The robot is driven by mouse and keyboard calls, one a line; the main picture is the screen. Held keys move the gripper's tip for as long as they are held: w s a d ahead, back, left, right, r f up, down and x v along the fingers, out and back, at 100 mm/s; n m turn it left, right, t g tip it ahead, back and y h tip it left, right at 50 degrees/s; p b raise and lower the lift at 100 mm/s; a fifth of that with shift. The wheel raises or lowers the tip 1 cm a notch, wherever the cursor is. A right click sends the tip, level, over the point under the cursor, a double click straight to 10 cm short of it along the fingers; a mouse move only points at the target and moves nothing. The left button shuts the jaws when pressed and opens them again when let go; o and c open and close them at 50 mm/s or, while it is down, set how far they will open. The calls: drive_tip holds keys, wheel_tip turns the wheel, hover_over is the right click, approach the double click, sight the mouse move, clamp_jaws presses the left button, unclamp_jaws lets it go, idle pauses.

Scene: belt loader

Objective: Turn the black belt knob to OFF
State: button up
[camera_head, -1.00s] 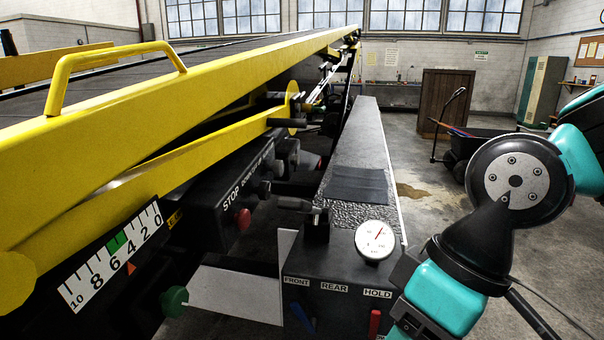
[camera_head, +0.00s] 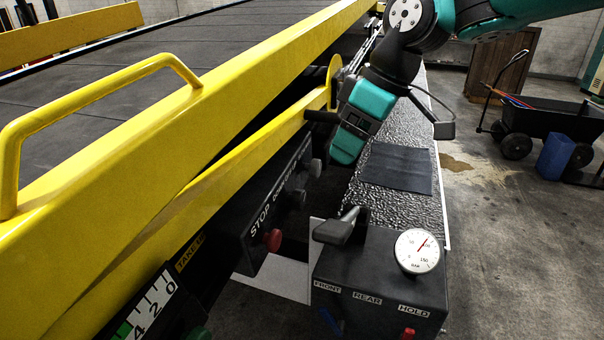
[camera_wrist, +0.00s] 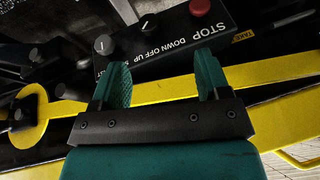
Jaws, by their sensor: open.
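The black control panel (camera_head: 262,205) hangs under the yellow rail. It carries a red stop button (camera_head: 272,240) and two black knobs, a nearer knob (camera_head: 297,199) and a farther knob (camera_head: 315,168). In the wrist view, one knob (camera_wrist: 148,25) sits by "DOWN OFF UP", and another knob (camera_wrist: 102,46) sits by a label mostly hidden by a finger. Both have a white pointer line. I cannot read which is the belt knob. My gripper (camera_wrist: 160,75) is open and empty, its teal fingers short of the panel. In the head view, my gripper (camera_head: 345,150) is right of the farther knob.
The yellow rail (camera_head: 200,100) runs above the panel, with a yellow disc (camera_head: 333,80) close to my gripper. A black box (camera_head: 380,280) with a lever (camera_head: 338,226) and a gauge (camera_head: 418,251) stands in front. A cart (camera_head: 545,118) is at right.

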sight(303, 193)
drive_tip(key=w+a+n, duration=0.1)
drive_tip(key=w+a, duration=0.1)
drive_tip(key=w, duration=0.2)
drive_tip(key=p+x, duration=0.3)
drive_tip(key=x, duration=1.2)
drive_tip(key=shift+w+a+f+p, duration=0.15)
drive_tip(key=shift+a+f+p, duration=0.05)
drive_tip(key=shift+f+p, duration=0.2)
